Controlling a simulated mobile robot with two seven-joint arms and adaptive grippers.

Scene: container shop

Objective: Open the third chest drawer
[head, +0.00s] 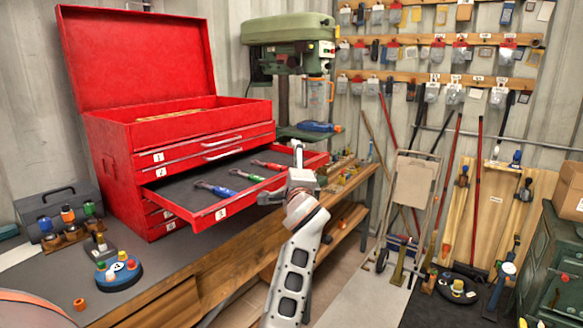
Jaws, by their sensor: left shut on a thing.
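The red tool chest (112,150) stands on the workbench with its lid up. Its third drawer (221,213), labelled 3, is pulled well out. My right gripper is not in view.
A green drill press (290,45) stands behind the chest. A dark toolbox (60,205) and a round blue holder (118,270) sit on the bench (150,275) at left. A hand truck (405,205) and a green cabinet (555,265) are at right.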

